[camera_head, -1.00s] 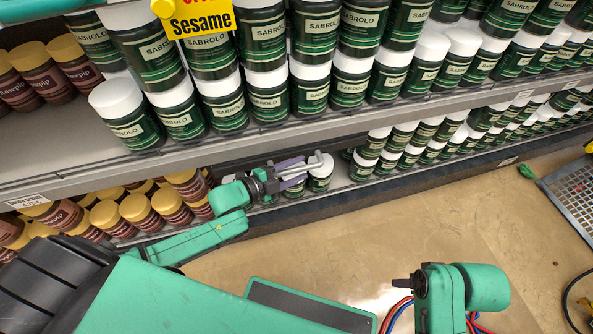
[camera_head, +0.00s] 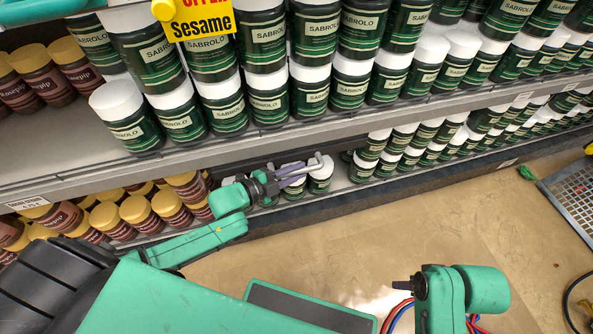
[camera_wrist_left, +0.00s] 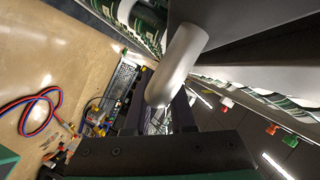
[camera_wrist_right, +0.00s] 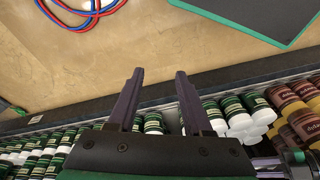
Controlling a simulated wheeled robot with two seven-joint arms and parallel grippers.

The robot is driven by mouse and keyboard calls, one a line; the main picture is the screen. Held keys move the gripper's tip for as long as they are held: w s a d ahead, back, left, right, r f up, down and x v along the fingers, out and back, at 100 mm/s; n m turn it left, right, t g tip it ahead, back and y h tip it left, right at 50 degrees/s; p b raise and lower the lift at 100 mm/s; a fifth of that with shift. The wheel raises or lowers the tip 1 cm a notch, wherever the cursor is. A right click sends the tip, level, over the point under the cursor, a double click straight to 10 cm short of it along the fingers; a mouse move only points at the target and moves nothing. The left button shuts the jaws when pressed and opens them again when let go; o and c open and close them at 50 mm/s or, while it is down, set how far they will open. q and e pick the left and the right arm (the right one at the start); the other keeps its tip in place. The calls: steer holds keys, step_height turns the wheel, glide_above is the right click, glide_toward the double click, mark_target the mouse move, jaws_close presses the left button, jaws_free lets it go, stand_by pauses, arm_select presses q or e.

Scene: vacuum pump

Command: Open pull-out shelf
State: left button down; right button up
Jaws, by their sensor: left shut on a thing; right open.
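The pull-out shelf (camera_head: 120,165) is a grey metal shelf, its upper level loaded with green jars. A light grey bar handle (camera_head: 312,164) sticks out below its front edge. My left gripper (camera_head: 293,171) is shut on this handle. In the left wrist view the handle (camera_wrist_left: 180,62) rises as a thick rounded bar from between the dark fingers, so the exact contact is hidden. My right gripper (camera_wrist_right: 156,98) is open and empty in the right wrist view, with its two purple fingers apart and jars beyond them.
Green jars with white lids (camera_head: 390,165) fill the lower level; brown jars with yellow lids (camera_head: 135,208) stand at left. The tan floor (camera_head: 400,225) in front is largely clear. A grey mesh crate (camera_head: 578,195) stands at the right, with a cable near it.

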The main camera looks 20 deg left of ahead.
stand_by(0.8)
arm_select(q)
steer(key=shift+s+d, duration=0.1)
steer(key=shift+s, duration=0.1)
steer(key=s+d+p, duration=0.4)
steer(key=s+d, duration=0.1)
steer(key=s, duration=0.2)
steer(key=s+d+p, duration=0.4)
steer(key=s, duration=0.4)
steer(key=shift+s+d, duration=0.25)
steer(key=shift+d, duration=0.15)
arm_select(e)
steer(key=s+d+f, duration=0.1)
steer(key=s+f, duration=0.1)
steer(key=f, duration=0.7)
steer(key=s+d+f+h, duration=0.1)
steer(key=s+d+f, duration=0.1)
steer(key=f, duration=0.7)
steer(key=shift+d+g, duration=0.15)
steer(key=shift+g, duration=0.15)
steer(key=shift+s+f, duration=0.1)
arm_select(q)
steer(key=c, duration=0.8)
jaws_free()
steer(key=shift+o, duration=0.2)
